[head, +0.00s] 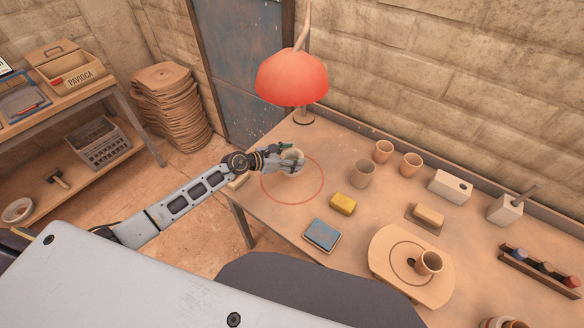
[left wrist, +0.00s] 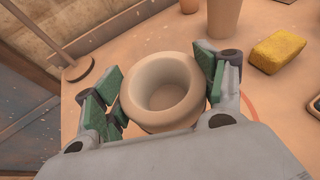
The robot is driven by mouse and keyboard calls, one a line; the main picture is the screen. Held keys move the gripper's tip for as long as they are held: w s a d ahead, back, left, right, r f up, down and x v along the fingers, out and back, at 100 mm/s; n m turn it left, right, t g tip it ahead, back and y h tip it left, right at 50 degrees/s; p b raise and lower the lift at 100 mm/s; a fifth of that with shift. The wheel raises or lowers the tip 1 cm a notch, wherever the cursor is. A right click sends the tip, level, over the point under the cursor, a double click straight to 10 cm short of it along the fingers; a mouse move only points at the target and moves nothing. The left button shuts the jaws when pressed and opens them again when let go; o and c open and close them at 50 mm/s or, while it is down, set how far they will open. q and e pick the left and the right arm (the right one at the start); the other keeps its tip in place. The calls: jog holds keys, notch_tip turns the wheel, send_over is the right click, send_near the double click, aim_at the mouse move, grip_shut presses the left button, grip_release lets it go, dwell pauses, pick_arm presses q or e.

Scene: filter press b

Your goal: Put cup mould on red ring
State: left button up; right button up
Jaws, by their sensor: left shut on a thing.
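The cup mould (head: 292,157) is a pale, thick-rimmed round cup, upright at the left end of the table. My left gripper (head: 287,163) is shut on it, with green finger pads at its two sides. In the left wrist view the cup mould (left wrist: 162,90) shows its open mouth between the fingers (left wrist: 160,95). The red ring (head: 322,184) is a thin circle drawn on the table. My right gripper is not in view.
A red lamp (head: 292,80) stands behind the gripper. A tan cup (head: 363,174), a yellow sponge (head: 343,204) and a blue pad (head: 322,235) lie right of and below the ring. A round board (head: 385,262) with a cup is farther right. The ring's middle is clear.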

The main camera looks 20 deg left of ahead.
pick_arm(q)
jog(key=shift+f, duration=0.65)
jog(key=shift+f+b, duration=0.55)
jog(key=shift+f, duration=1.35)
jog(key=o, duration=0.8)
jog(key=shift+f, duration=0.2)
jog(key=o, duration=0.4)
jog(key=shift+o, duration=0.2)
jog(key=shift+r, duration=0.25)
